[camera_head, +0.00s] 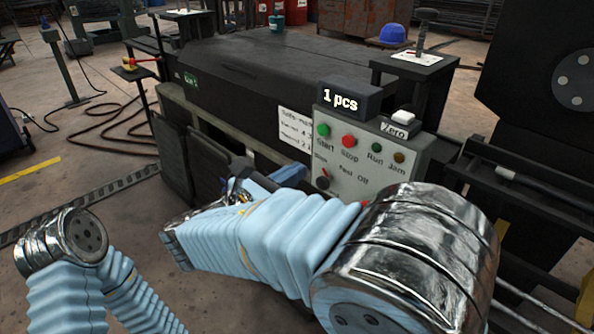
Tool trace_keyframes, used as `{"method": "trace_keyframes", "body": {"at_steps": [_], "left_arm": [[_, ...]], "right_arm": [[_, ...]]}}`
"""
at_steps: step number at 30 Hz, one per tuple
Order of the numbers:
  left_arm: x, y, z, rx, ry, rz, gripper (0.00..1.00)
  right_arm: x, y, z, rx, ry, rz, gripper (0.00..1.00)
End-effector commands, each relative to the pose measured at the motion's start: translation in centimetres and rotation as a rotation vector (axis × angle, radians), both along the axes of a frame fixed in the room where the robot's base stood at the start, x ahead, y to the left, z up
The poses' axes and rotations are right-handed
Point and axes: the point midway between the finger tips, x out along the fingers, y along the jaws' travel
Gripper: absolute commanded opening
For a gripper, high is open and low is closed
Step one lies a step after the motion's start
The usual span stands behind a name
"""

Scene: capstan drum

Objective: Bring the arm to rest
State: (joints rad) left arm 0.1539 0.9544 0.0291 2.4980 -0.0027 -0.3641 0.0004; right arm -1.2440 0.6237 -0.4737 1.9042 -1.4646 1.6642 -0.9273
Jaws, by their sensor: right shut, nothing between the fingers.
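My right arm comes in from the lower right, with a big chrome joint (410,260) and a pale blue ribbed sleeve (285,240). It reaches left in front of the machine. My right gripper (241,168) is mostly hidden behind the sleeve; only a small dark part shows left of the control panel (360,160). It is shut with nothing visible in it. My left arm (65,245) shows its chrome joint and blue sleeve at the lower left; its gripper is out of the picture.
A white button (402,117) sits above the "Zero" label. A blue cap (392,34) lies behind.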

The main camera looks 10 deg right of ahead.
Motion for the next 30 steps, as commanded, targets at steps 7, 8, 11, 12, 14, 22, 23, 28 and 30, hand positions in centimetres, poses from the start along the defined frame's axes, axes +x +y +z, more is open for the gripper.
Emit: {"method": "trace_keyframes", "body": {"at_steps": [7,8,11,12,14,22,23,28,30], "left_arm": [[0.0,0.0,0.0,0.000,0.000,0.000,0.76],[0.0,0.0,0.0,0.000,0.000,0.000,0.76],[0.0,0.0,0.0,0.000,0.000,0.000,0.76],[0.0,0.0,0.0,0.000,0.000,0.000,0.76],[0.0,0.0,0.0,0.000,0.000,0.000,0.76],[0.0,0.0,0.0,0.000,0.000,0.000,0.76],[0.0,0.0,0.0,0.000,0.000,0.000,0.76],[0.0,0.0,0.0,0.000,0.000,0.000,0.76],[0.0,0.0,0.0,0.000,0.000,0.000,0.76]], "right_arm": [[0.0,0.0,0.0,0.000,0.000,0.001,0.00],[0.0,0.0,0.0,0.000,0.000,0.001,0.00],[0.0,0.0,0.0,0.000,0.000,0.001,0.00],[0.0,0.0,0.0,0.000,0.000,0.001,0.00],[0.1,-0.1,-0.2,0.003,0.003,0.000,0.00],[1.5,-3.9,-12.5,0.248,0.235,-0.061,0.00],[1.4,-4.6,-15.0,0.309,0.275,-0.084,0.00],[-3.1,-7.3,-29.2,0.736,0.454,-0.314,0.00],[-6.3,-7.5,-34.6,0.953,0.485,-0.474,0.00]]}}
